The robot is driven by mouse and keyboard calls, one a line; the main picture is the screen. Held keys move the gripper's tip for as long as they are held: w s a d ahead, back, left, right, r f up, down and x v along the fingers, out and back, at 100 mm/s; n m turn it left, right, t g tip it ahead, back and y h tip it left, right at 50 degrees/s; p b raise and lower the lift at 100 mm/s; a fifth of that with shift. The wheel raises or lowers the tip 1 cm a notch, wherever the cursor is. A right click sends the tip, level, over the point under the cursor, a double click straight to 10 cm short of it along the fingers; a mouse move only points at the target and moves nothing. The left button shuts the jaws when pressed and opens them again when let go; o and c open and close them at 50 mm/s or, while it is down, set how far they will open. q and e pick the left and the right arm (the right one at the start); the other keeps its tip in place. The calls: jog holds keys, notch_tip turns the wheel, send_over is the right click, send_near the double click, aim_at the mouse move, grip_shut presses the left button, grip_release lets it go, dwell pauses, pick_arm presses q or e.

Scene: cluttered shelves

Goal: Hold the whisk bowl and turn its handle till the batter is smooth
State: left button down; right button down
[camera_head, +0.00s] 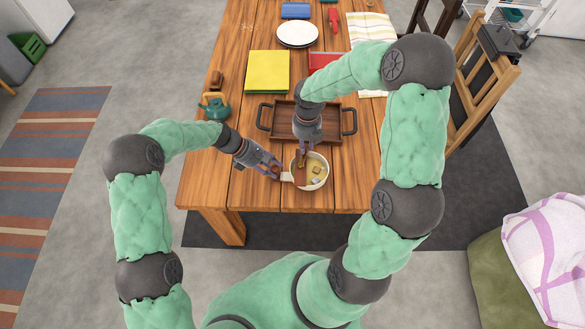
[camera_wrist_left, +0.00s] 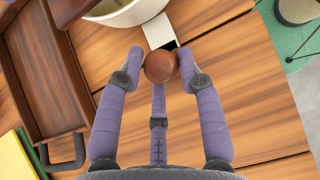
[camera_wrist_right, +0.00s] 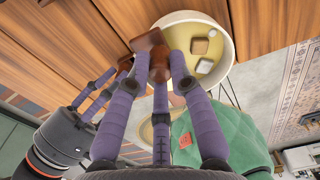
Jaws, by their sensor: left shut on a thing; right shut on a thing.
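The whisk bowl (camera_head: 324,181) is a pale round bowl near the table's front edge, with yellow batter and small blocky lumps inside. A flat white arm (camera_head: 287,177) sticks out from its left side and ends in a brown round knob (camera_wrist_left: 160,66). My left gripper (camera_head: 277,172) is shut on this knob. My right gripper (camera_head: 303,152) points down over the bowl's left part, shut on a brown wooden handle (camera_wrist_right: 148,40). The bowl also shows in the right wrist view (camera_wrist_right: 226,42). My right fingers partly hide the handle, and its lower end is unclear.
A brown wooden tray (camera_head: 276,137) with dark handles lies just behind the bowl. A teal teapot (camera_head: 214,107), a yellow book (camera_head: 267,71) and a white plate (camera_head: 298,34) stand further back. The wooden table (camera_head: 215,181) is clear at the front left.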

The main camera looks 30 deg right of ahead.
aim_at(299, 154)
jog(key=a+n, duration=0.1)
jog(key=n, duration=0.1)
jog(key=w+n, duration=0.1)
jog(key=n, duration=0.1)
jog(key=shift+a+f, duration=0.1)
jog(key=shift+a, duration=0.3)
jog(key=c, duration=1)
grip_release()
jog(key=shift+n, duration=0.3)
jog(key=shift+c, duration=0.2)
jog(key=shift+d, duration=0.1)
jog(key=shift+r, duration=0.45)
notch_tip(299, 154, up, 11)
jog(key=shift+r, duration=0.15)
